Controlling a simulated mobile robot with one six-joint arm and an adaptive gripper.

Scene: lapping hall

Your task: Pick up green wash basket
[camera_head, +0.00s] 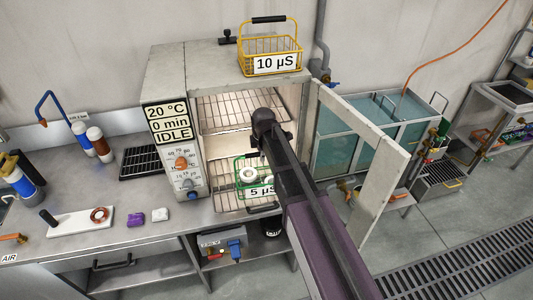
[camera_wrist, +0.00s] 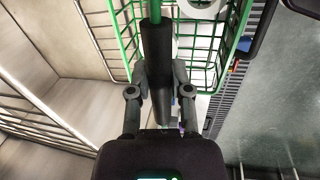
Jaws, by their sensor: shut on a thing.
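The green wash basket (camera_head: 239,168) is a wire basket with a "5 µS" label and white ring-shaped parts in it. In the head view it is inside the open oven, at the lower rack; I cannot tell whether it rests on the rack. In the wrist view the basket (camera_wrist: 232,75) is at the top, with its black handle grip between my fingers. My gripper (camera_wrist: 158,75) is shut on that handle grip. In the head view my arm covers the gripper and the basket's right part.
The oven (camera_head: 174,85) reads 20 °C, 0 min, IDLE. Its door (camera_head: 380,195) stands open to the right of my arm. A wire rack (camera_head: 238,112) is above the basket. A yellow basket (camera_head: 270,45) labelled "10 µS" stands on top. Water tanks (camera_head: 370,130) are behind the door.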

